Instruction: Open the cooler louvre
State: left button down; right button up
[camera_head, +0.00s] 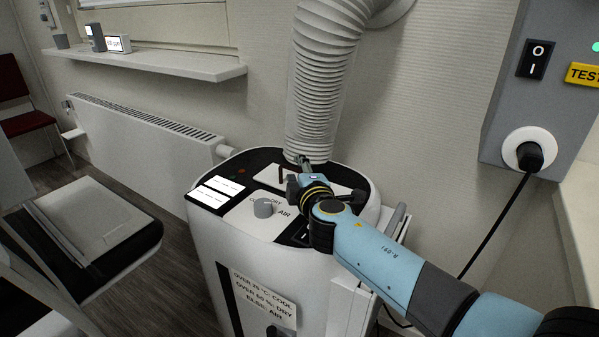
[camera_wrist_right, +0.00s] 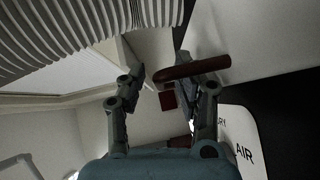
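The white cooler (camera_head: 262,228) stands against the wall with a black top panel. The louvre (camera_head: 270,176) is the pale flap in that panel, partly hidden by my right gripper. A dark upright bar (camera_head: 281,173) stands at it. My right gripper (camera_head: 299,178) is over the panel beside the bar. In the right wrist view the fingers (camera_wrist_right: 160,82) are apart. A dark red-brown bar (camera_wrist_right: 192,68) crosses the right-hand finger, its rounded end in the gap. I cannot tell whether it touches. My left gripper is not in view.
A ribbed hose (camera_head: 322,75) rises right behind the gripper. A grey knob (camera_head: 263,208) and lit display (camera_head: 216,193) are on the cooler. A radiator (camera_head: 142,138) is at left. A cable (camera_head: 495,222) hangs from the wall box at right.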

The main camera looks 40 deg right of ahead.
grip_shut()
dwell(0.5)
